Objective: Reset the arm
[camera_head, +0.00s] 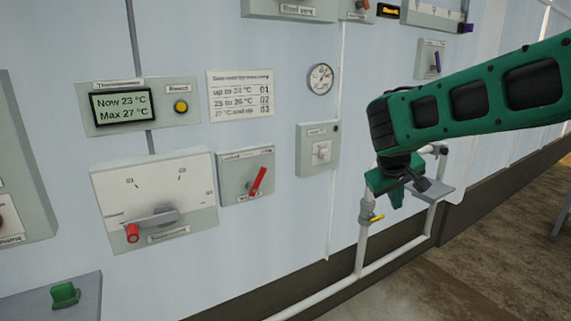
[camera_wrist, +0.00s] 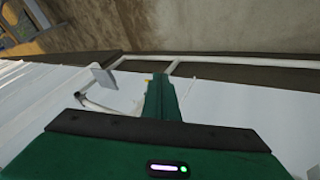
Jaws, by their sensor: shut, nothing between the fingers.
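My green arm reaches in from the right in the head view, bent down at its end. My gripper (camera_head: 397,192) hangs below it, in front of the white pipework and apart from the wall panels. Its fingers are shut with nothing held. In the wrist view the green gripper (camera_wrist: 160,98) points toward the pipe and floor and shows no object in it.
A white pipe frame (camera_head: 362,245) with a yellow-handled valve (camera_head: 376,218) and a grey plate (camera_head: 432,189) stand close to my gripper. Left are a thermometer display (camera_head: 122,104), a dial panel (camera_head: 112,190) and a red-lever switch (camera_head: 257,182). Floor is open at lower right.

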